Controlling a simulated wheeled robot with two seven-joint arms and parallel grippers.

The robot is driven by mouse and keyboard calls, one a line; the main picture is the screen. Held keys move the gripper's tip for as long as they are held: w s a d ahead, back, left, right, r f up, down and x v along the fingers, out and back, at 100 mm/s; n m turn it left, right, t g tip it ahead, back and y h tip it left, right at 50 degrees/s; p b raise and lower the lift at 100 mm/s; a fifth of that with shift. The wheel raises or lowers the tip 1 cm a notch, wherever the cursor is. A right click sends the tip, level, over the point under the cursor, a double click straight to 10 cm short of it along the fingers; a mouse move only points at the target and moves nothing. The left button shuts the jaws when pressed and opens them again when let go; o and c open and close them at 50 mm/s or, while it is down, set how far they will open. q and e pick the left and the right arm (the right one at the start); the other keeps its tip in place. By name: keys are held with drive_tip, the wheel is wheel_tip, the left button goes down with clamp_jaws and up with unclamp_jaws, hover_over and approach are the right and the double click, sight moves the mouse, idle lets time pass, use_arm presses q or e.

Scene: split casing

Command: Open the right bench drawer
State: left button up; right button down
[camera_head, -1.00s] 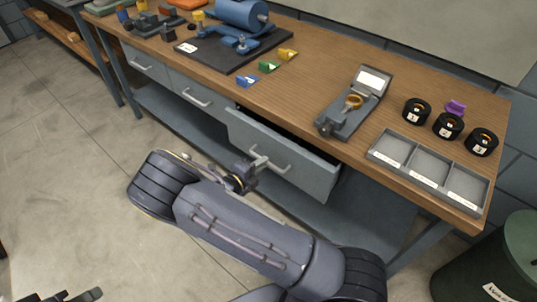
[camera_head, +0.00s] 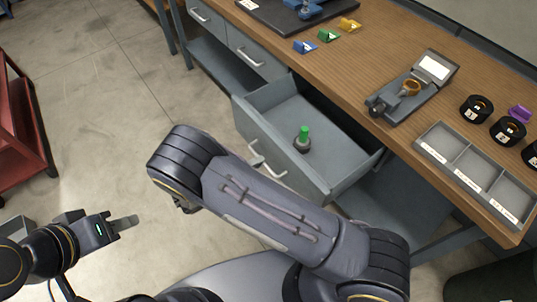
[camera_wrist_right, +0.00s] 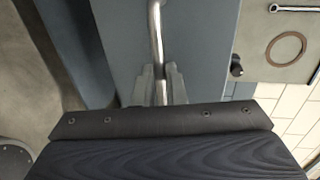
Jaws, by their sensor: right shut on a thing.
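The right bench drawer (camera_head: 255,128) is pulled well out from under the wooden bench top, and its inside shows. A small green-topped thing with a dark base (camera_head: 303,140) stands in it. The pale bar handle (camera_head: 268,168) on its front is partly covered by my right arm in the head view. In the right wrist view the handle (camera_wrist_right: 156,25) runs down between the fingers of my right gripper (camera_wrist_right: 160,84), which is shut on it. In the head view my right gripper is hidden. My left gripper (camera_head: 124,223) is empty over the floor, away from the drawer; its finger gap cannot be made out.
Two closed drawers (camera_head: 258,58) lie to the left. On the bench are a grey hinged case (camera_head: 415,90), a three-part tray (camera_head: 425,150), dark numbered rings (camera_head: 475,108) and coloured blocks (camera_head: 328,36). A red cart (camera_head: 15,115) stands far left. Floor before the bench is clear.

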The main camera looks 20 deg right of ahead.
use_arm(q)
drive_tip(key=shift+f, duration=0.25)
use_arm(e)
drive_tip(key=shift+f+v, duration=0.2)
drive_tip(key=shift+v, duration=0.8)
drive_tip(key=shift+f+v, duration=0.2)
drive_tip(key=shift+v, duration=0.75)
drive_tip(key=shift+s+a, duration=0.1)
drive_tip(key=c, duration=1.5)
unclamp_jaws()
